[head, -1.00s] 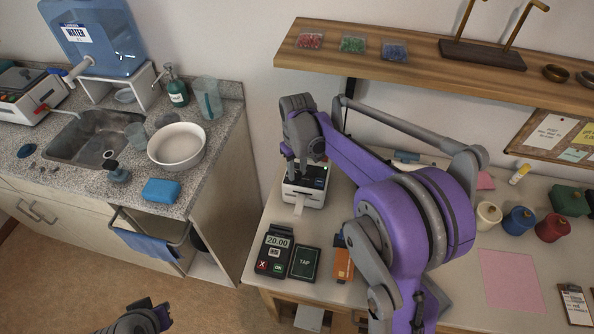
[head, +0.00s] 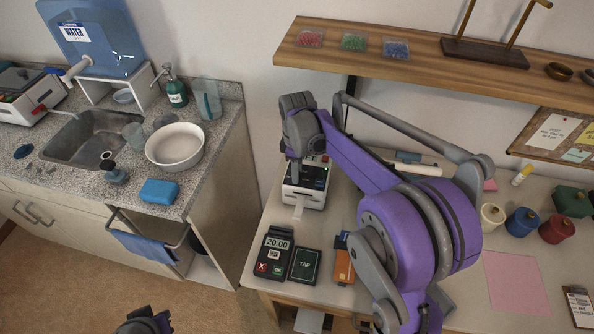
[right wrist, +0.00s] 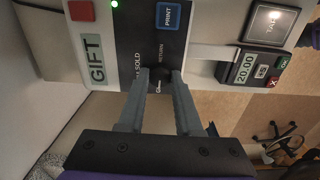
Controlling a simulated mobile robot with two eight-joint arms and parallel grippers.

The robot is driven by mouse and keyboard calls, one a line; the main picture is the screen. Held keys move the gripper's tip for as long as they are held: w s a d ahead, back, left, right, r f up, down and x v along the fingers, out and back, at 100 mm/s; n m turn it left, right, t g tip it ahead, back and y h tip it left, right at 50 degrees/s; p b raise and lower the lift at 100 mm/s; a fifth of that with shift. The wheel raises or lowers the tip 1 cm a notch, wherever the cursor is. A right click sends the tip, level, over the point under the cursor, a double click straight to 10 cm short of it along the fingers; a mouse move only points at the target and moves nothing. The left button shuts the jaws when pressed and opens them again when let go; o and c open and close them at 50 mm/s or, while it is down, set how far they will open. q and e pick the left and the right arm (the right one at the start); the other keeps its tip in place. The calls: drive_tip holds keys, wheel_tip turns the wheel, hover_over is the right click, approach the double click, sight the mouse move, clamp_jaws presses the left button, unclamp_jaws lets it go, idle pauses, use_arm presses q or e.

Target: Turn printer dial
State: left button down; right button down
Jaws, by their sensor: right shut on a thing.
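The label printer (head: 302,195) is a small white box with a dark top, standing on the table against the wall, with a paper strip at its front. In the right wrist view its panel (right wrist: 135,38) shows a display reading GIFT, the marks SOLD and RETURN, and a blue PRINT button. My right gripper (head: 297,167) is over the printer; its fingers (right wrist: 160,78) are shut on the small dark dial (right wrist: 158,74), which they largely hide. My left gripper (head: 145,322) shows only in part at the bottom edge, away from the printer, and its jaws are unclear.
A card terminal (head: 273,252) reading 20.00 and a TAP pad (head: 305,265) stand just in front of the printer. A wooden shelf (head: 420,68) runs above.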

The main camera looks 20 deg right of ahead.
drive_tip(key=shift+n, duration=0.3)
drive_tip(key=c, duration=0.6)
unclamp_jaws()
drive_tip(key=shift+r, duration=0.1)
wheel_tip(320, 180, up, 11)
drive_tip(key=shift+p, duration=0.3)
